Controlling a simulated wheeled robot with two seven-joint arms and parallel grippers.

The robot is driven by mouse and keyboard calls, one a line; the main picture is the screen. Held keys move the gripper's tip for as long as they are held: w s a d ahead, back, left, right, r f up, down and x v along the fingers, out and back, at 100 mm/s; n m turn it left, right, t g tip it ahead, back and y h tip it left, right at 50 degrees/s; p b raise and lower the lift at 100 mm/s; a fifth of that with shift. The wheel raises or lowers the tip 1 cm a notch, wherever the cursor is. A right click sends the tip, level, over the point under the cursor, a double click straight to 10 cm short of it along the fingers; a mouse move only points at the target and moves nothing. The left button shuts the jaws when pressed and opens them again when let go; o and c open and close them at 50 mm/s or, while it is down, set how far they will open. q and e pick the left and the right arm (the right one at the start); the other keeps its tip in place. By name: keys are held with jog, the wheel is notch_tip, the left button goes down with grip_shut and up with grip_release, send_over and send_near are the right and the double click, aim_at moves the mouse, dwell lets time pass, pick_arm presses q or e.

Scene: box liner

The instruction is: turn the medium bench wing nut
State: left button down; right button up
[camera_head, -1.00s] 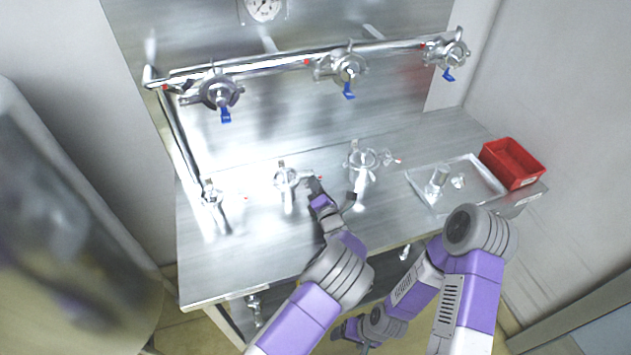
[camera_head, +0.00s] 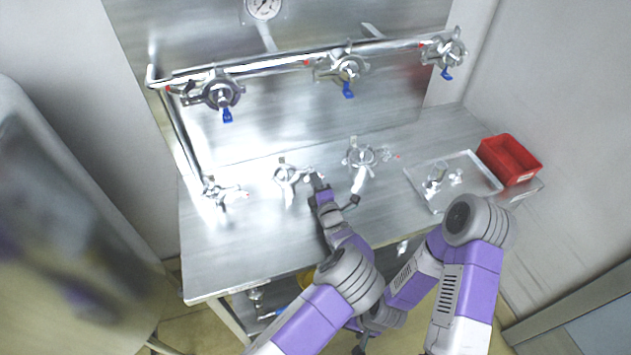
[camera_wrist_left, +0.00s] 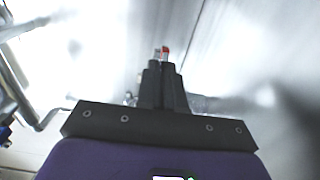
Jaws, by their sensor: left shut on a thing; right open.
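The middle bench clamp (camera_head: 286,174) is a round silver fitting standing on the steel bench, with a small part sticking out to its right. My left gripper (camera_head: 314,177) is just right of this clamp, low over the bench, at that part. In the left wrist view the left gripper's fingers (camera_wrist_left: 162,70) are close together, shut on a small red-tipped piece (camera_wrist_left: 165,50), which looks like the wing nut. The fingers hide most of it. My right gripper (camera_head: 360,348) is low at the bottom edge, below the bench front, mostly out of frame, open.
Other bench clamps stand at left (camera_head: 213,192) and right (camera_head: 360,157). A pipe (camera_head: 280,63) with several clamps and blue handles crosses the back wall. A clear tray (camera_head: 415,184) with loose fittings and a red bin (camera_head: 510,158) are at right. The front left bench is clear.

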pick_arm(q)
jog(key=c, duration=1.3)
grip_release()
jog(key=shift+o, duration=0.2)
jog(key=v, duration=0.7)
jog(key=shift+s, duration=0.3)
jog(key=shift+r+p, duration=0.1)
jog(key=shift+p, duration=0.2)
